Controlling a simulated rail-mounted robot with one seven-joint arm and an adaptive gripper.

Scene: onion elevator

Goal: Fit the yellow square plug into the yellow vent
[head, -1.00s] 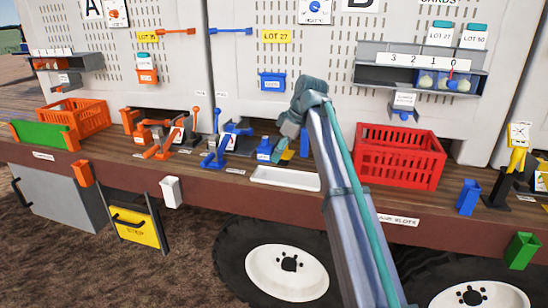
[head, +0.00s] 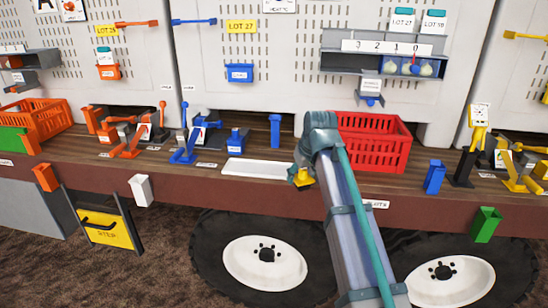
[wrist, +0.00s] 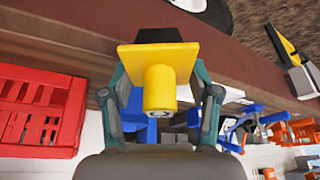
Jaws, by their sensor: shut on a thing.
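The yellow square plug (head: 303,178) is in my gripper (head: 306,167), low in front of the red crate and just right of the white tray. In the wrist view the plug (wrist: 158,57) shows a flat square plate with a round knob and a black part beyond the plate. The two teal fingers of my gripper (wrist: 160,97) are shut on the knob, one on each side. I cannot pick out the yellow vent. A yellow station (head: 478,138) with a white card stands at the right on the wooden deck.
The red crate (head: 380,157) stands behind my arm. The white tray (head: 258,168) lies left of the plug. A blue holder (head: 434,178) and a green holder (head: 485,225) are to the right. Blue levers (head: 187,145) stand left.

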